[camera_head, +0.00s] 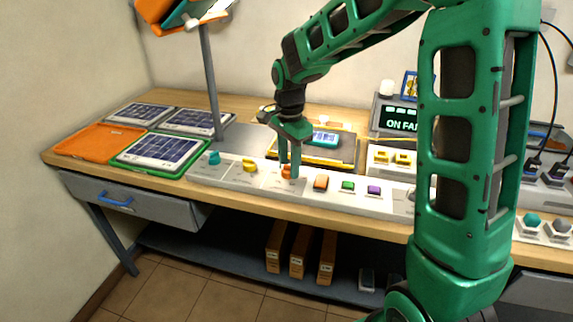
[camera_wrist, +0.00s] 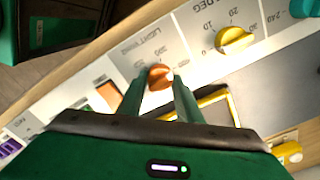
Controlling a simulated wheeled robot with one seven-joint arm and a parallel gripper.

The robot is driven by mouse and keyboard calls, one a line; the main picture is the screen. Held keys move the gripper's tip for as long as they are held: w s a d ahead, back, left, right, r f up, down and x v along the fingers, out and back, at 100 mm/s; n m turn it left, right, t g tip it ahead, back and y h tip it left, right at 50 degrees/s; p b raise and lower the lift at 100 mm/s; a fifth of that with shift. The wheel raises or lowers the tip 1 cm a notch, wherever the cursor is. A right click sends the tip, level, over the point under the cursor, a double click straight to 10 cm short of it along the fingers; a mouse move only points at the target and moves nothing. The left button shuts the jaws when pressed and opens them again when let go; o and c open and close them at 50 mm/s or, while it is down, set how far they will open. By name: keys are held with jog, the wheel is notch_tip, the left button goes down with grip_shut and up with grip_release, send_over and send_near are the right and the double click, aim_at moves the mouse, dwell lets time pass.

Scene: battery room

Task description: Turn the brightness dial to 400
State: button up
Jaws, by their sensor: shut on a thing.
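The brightness dial is an orange knob (camera_head: 288,172) on the long pale control panel (camera_head: 330,196) along the bench front. In the wrist view the orange knob (camera_wrist: 160,77) sits beside printed lettering that reads "LIGHT". My gripper (camera_head: 289,174) reaches straight down over it, and its two green fingers are closed on the knob's sides. In the wrist view my gripper (camera_wrist: 158,84) has one fingertip on each side of the knob.
A yellow dial (camera_head: 249,165) marked "DEG" and a teal dial (camera_head: 213,157) stand left of the orange one. An orange button (camera_head: 320,183), a green button (camera_head: 347,186) and a purple button (camera_head: 374,190) lie to its right. A yellow-framed tray (camera_head: 344,166) sits just behind the panel.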

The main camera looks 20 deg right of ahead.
jog(key=shift+w+a+r+m, duration=0.1)
jog(key=shift+w+a+m, duration=0.15)
jog(key=shift+m, duration=0.55)
jog(key=o, duration=0.9)
jog(key=shift+o, duration=0.7)
jog(key=shift+s, duration=0.1)
jog(key=shift+d, duration=0.1)
notch_tip(320, 180, up, 11)
jog(key=shift+f, duration=0.2)
